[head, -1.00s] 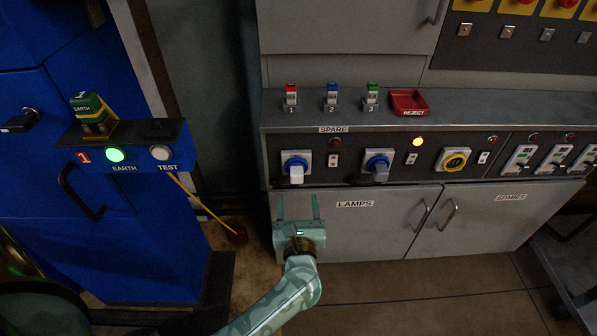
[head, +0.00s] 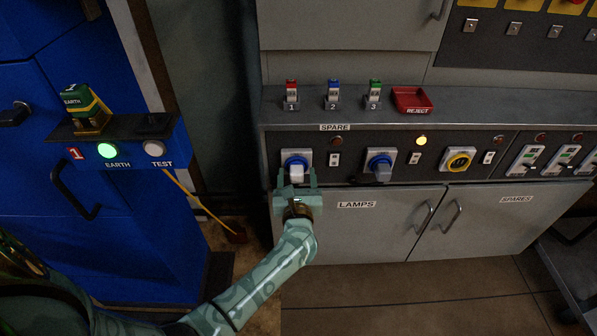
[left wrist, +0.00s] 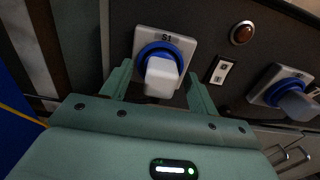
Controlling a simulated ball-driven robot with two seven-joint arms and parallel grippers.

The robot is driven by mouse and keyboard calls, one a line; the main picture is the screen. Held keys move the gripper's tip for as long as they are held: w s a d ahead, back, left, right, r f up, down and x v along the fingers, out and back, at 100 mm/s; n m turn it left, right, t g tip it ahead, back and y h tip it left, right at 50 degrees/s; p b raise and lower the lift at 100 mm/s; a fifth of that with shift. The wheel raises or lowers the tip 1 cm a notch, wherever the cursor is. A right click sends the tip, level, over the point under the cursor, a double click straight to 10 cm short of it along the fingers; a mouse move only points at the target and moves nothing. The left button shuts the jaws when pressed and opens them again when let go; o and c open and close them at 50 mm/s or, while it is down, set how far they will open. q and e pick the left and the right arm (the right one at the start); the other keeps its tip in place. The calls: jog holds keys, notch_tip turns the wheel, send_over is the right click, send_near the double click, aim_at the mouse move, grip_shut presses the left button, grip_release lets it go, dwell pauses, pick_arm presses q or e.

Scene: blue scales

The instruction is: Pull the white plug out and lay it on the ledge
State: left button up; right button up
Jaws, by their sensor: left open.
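The white plug (head: 296,172) sits in the blue-ringed socket (head: 296,157) at the left end of the panel, under the SPARE label. In the left wrist view the white plug (left wrist: 161,78) stands in its socket plate marked S1 (left wrist: 166,41). My left gripper (head: 297,176) is open just in front of the plug. In the left wrist view my left gripper's (left wrist: 158,88) fingers stand on either side of the plug, with gaps visible. The grey ledge (head: 350,114) runs above the panel. My right gripper is not in view.
The ledge carries red, blue and green numbered pieces (head: 332,96) and a red REJECT tray (head: 412,100). A grey plug (head: 382,171) sits in the neighbouring socket. A blue cabinet (head: 150,225) stands at left. The ledge's front strip is clear.

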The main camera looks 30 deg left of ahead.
aim_at(297, 180)
pick_arm(q)
jog(key=shift+w+a, duration=0.1)
dwell(1.1)
grip_shut()
jog(key=shift+p+v, duration=0.5)
jog(key=shift+v, duration=2.55)
